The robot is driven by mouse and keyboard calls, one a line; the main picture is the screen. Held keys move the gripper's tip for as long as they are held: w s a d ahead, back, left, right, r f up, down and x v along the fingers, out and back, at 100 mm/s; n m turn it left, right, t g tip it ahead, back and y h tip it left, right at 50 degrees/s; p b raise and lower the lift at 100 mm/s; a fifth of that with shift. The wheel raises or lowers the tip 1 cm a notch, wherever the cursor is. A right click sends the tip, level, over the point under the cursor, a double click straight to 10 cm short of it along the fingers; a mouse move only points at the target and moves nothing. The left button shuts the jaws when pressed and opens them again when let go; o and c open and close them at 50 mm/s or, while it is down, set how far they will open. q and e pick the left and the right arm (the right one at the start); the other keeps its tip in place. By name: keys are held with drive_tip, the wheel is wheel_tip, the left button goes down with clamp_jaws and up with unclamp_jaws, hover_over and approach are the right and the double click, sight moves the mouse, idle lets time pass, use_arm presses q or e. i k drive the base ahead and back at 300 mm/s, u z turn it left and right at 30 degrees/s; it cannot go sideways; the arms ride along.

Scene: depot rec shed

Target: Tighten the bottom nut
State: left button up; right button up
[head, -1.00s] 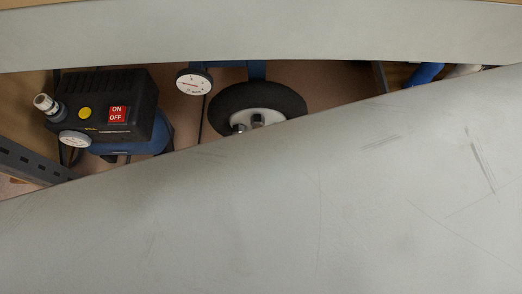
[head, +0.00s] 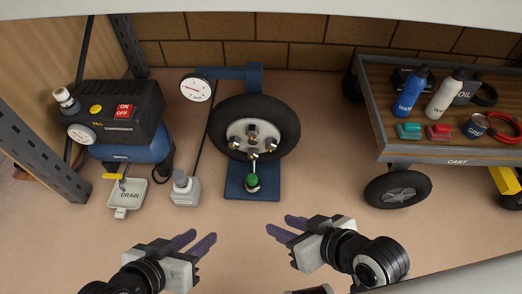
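A black-tyred wheel (head: 289,120) with a pale hub is mounted on a blue stand (head: 236,187). Several metal nuts sit on the hub; the bottom nut (head: 254,155) is at its lower edge, above a green knob (head: 252,181) at the stand's foot. I cannot tell how tight the nut is. My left gripper (head: 205,234) is open and empty, in front of the stand and to its left. My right gripper (head: 278,222) is open and empty, in front of the stand and slightly right. Both are apart from the wheel.
A compressor (head: 122,112) and a drain tray (head: 126,195) stand at left, with a grey box (head: 185,190) beside them. A round gauge (head: 196,87) is left of the wheel. A cart (head: 440,150) with bottles and tools stands at right. The floor around the stand is mostly clear.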

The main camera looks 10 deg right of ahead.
sight(253, 152)
drive_tip(key=u, duration=0.15)
drive_tip(key=i, duration=0.95)
drive_tip(key=u, duration=0.5)
